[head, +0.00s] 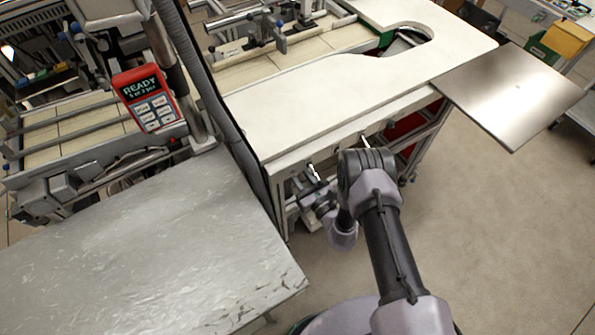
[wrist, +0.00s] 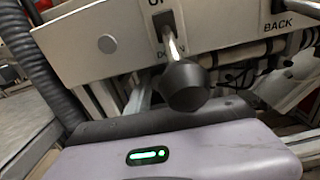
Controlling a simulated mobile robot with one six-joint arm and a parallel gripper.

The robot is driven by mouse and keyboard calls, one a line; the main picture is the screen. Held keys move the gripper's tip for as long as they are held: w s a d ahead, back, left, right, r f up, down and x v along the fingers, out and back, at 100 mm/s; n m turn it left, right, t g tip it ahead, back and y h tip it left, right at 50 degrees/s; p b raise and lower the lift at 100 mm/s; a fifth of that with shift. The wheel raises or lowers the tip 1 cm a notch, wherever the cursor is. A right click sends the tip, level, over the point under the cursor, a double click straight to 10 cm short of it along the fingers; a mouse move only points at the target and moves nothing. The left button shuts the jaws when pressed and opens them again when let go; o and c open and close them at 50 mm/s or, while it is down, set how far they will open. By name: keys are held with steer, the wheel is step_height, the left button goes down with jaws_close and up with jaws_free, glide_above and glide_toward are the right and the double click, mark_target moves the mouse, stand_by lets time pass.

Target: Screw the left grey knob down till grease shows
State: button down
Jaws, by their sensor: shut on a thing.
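My gripper (head: 316,196) is low at the front of the white-topped bench, under its edge. In the wrist view its pale purple body (wrist: 215,150) with a green light fills the bottom of the picture. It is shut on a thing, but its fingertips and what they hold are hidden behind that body. I cannot make out a grey knob or any grease in either view. A lever with a black ball knob (wrist: 187,86) stands out from the panel just above my gripper, between labels partly reading UP and DOWN.
The panel (wrist: 90,42) also bears a BACK label, with another lever at right. A black corrugated hose (wrist: 45,65) runs down at left. The white bench top (head: 320,105) overhangs my gripper. A grey table (head: 140,250) stands close at left. A red control box (head: 148,98) reads READY.

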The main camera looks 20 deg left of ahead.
steer(key=shift+f+m, duration=0.1)
steer(key=shift+m, duration=0.2)
steer(key=shift+m+b, duration=0.85)
steer(key=shift+m, duration=0.05)
steer(key=shift+m+b, duration=0.9)
steer(key=shift+m, duration=0.9)
steer(key=c, duration=1.1)
jaws_free()
steer(key=shift+d, duration=0.1)
